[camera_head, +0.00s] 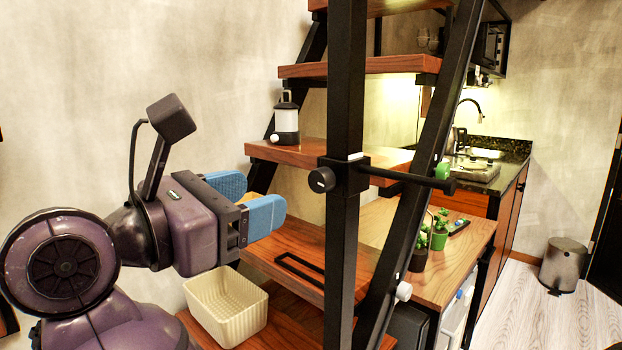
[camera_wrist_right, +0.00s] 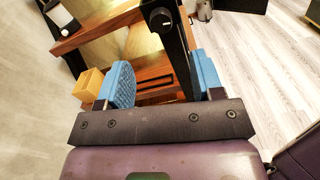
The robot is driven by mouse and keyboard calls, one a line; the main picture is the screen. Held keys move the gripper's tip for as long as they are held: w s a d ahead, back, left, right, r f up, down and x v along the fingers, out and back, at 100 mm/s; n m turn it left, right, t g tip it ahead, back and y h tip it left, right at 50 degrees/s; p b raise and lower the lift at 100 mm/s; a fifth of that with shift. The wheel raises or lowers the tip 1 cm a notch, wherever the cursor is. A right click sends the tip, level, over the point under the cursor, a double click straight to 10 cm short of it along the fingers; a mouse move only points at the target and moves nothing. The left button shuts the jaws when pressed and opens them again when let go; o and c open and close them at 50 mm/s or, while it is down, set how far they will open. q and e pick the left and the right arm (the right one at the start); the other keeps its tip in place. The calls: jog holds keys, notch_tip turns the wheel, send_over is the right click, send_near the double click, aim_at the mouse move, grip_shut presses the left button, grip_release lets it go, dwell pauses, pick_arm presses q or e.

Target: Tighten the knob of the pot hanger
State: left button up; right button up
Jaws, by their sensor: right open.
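The pot hanger (camera_head: 410,178) is a black bar reaching right from a clamp on the black upright post. Its round dark knob (camera_head: 322,180) sticks out on the clamp's left side. In the right wrist view the knob (camera_wrist_right: 161,19) is near the top, beyond the fingers and between their lines. My right gripper (camera_head: 252,200) has blue pads spread apart with nothing between them. In the head view it is left of the knob and slightly lower, with a gap between. My left gripper is not in view.
Wooden stair treads (camera_head: 290,153) on slanted black rails surround the post. A lantern (camera_head: 286,120) stands on one tread. A cream basket (camera_head: 226,305) sits below my gripper. Small potted plants (camera_head: 439,238) stand on the desk to the right.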

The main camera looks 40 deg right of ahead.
aim_at(316, 180)
jog(key=d, duration=0.7)
jog(key=w+d, duration=0.1)
jog(key=d, duration=0.2)
jog(key=shift+d, duration=0.4)
jog(key=c, duration=0.9)
jog(key=shift+f, duration=0.1)
